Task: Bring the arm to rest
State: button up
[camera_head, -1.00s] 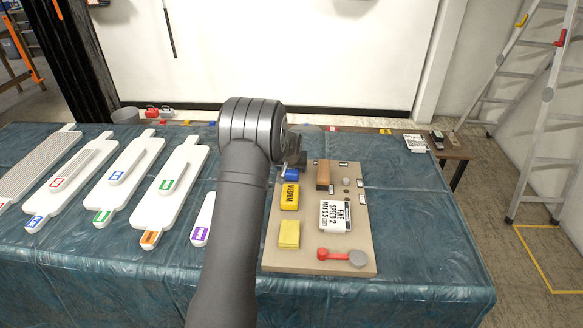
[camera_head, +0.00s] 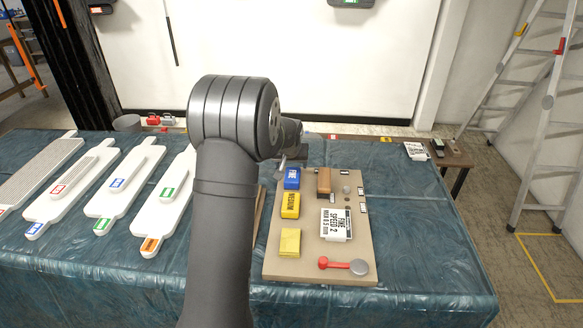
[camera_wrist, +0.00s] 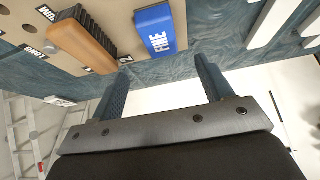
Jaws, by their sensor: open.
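My arm rises through the middle of the head view, its large grey joint above the table (camera_head: 420,255). My gripper (camera_wrist: 160,78) shows in the wrist view with its two fingers apart and nothing between them. In the head view it is mostly hidden behind my arm. A blue block marked FINE (camera_wrist: 155,30) lies on the tan board beyond the fingers, apart from them; it also shows in the head view (camera_head: 292,178).
The tan board (camera_head: 310,262) also bears a yellow MEDIUM block (camera_head: 290,206), a plain yellow block (camera_head: 290,242), a white labelled card (camera_head: 335,224) and a red-handled tool (camera_head: 335,264). Several white paddles (camera_head: 125,180) lie left. A ladder (camera_head: 550,110) stands right.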

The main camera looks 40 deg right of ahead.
aim_at(292, 174)
jog(key=shift+s+a+r, duration=0.15)
jog(key=shift+r, duration=0.15)
jog(key=x, duration=1.2)
jog(key=shift+f, duration=0.2)
jog(key=shift+r, duration=0.2)
